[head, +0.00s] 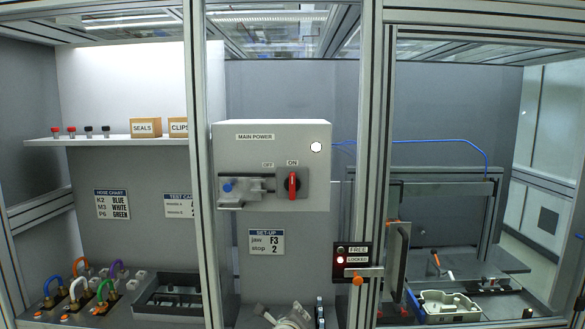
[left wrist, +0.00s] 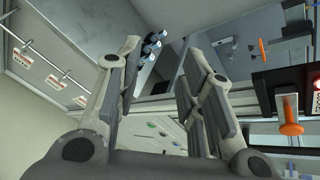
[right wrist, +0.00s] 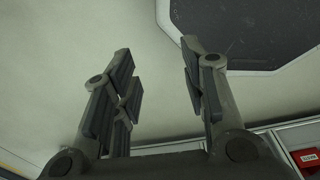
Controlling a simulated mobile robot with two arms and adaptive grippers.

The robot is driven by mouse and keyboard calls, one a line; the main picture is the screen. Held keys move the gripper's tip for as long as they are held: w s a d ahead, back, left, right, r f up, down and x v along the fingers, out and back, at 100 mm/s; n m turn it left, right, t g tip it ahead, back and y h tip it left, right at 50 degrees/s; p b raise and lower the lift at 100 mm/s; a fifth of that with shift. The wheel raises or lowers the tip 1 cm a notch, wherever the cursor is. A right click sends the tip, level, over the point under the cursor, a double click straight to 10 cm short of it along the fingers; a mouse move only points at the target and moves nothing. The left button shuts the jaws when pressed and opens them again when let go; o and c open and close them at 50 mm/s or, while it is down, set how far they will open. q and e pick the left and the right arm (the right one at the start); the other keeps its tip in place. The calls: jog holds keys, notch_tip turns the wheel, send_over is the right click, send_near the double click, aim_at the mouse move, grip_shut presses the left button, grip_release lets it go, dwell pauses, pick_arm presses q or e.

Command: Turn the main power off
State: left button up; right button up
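The grey main power box (head: 300,145) is on the back panel in the head view. Its red rotary handle (head: 292,185) stands upright, under the ON label. A grey sliding piece with a blue knob (head: 228,187) is left of the handle, near the OFF label. My left gripper (left wrist: 160,75) is open and empty in the left wrist view. A pale gripper-like part (head: 290,316) shows at the bottom of the head view, well below the box. My right gripper (right wrist: 160,80) is open and empty in the right wrist view, apart from the handle.
A lock indicator (head: 352,255) glows red at LOCKED, with an orange-knobbed latch (head: 358,280) below. Frame posts (head: 371,150) stand either side of the box. A shelf (head: 110,140) holds vials and boxes; coloured hoses (head: 77,290) are lower left. A white tray (head: 448,305) is lower right.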

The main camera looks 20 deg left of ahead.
pick_arm(q)
notch_tip(320, 180, up, 18)
jog(key=d+m+t+p, duration=0.1)
jog(key=m+t+p, duration=0.1)
jog(key=m+p, duration=0.15)
jog(key=m+t+y+p, duration=0.2)
jog(key=m+t, duration=0.1)
jog(key=m, duration=0.2)
send_near(292, 186)
jog(key=shift+n, duration=0.25)
jog(key=p+x, duration=0.2)
jog(key=x, duration=0.2)
jog(key=p+x, duration=0.1)
jog(key=x, duration=0.2)
jog(key=shift+w+r+p, duration=0.25)
jog(key=shift+w+p, duration=0.1)
jog(key=shift+p, duration=0.05)
jog(key=shift+w+a+f, duration=0.15)
jog(key=shift+w+a, duration=0.1)
jog(key=shift+w, duration=0.45)
pick_arm(e)
notch_tip(292, 186, up, 11)
jog(key=w, duration=0.1)
pick_arm(q)
jog(key=shift+c, duration=0.3)
grip_shut()
pick_arm(e)
jog(key=shift+w, duration=0.1)
